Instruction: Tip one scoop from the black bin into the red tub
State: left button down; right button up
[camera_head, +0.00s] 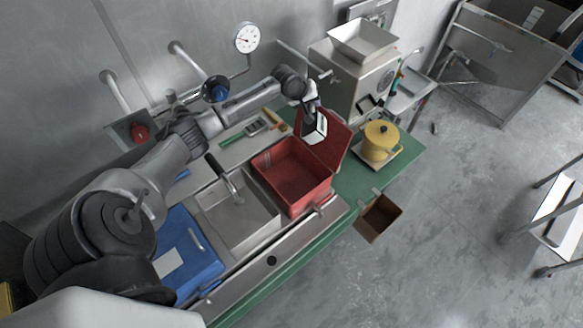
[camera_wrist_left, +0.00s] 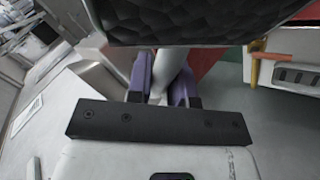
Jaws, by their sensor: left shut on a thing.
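My left gripper (camera_head: 312,112) is at the end of the arm coming in from the left, above the far right side of the red tub (camera_head: 284,183). In the left wrist view its purple fingers (camera_wrist_left: 162,80) are shut on a pale handle (camera_wrist_left: 168,66). A wide black, faceted surface (camera_wrist_left: 200,18) lies just beyond the handle and looks like part of the held scoop. In the head view the held scoop (camera_head: 318,130) is small and pale-edged; its contents cannot be made out. I cannot identify a black bin. My right gripper is out of view.
A steel basin (camera_head: 238,217) and blue lid (camera_head: 187,250) stand left of the tub. A yellow pot (camera_head: 379,142) stands to its right, before the grinder (camera_head: 355,80). A brown box (camera_head: 379,218) hangs at the green bench's front edge.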

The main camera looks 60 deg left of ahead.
pick_arm(q)
jog(key=shift+f, duration=0.1)
jog(key=shift+s+a+r+t+h, duration=0.2)
jog(key=shift+t+h, duration=0.3)
jog(key=shift+t, duration=0.4)
jog(key=shift+s+f+n+t+h+b, duration=0.15)
jog(key=shift+f+n+t+h+b, duration=0.4)
jog(key=shift+b, duration=0.7)
jog(key=shift+s+a+r+t+h+b, duration=0.15)
jog(key=shift+s+a+t+h+b, duration=0.1)
jog(key=shift+t+b, duration=0.65)
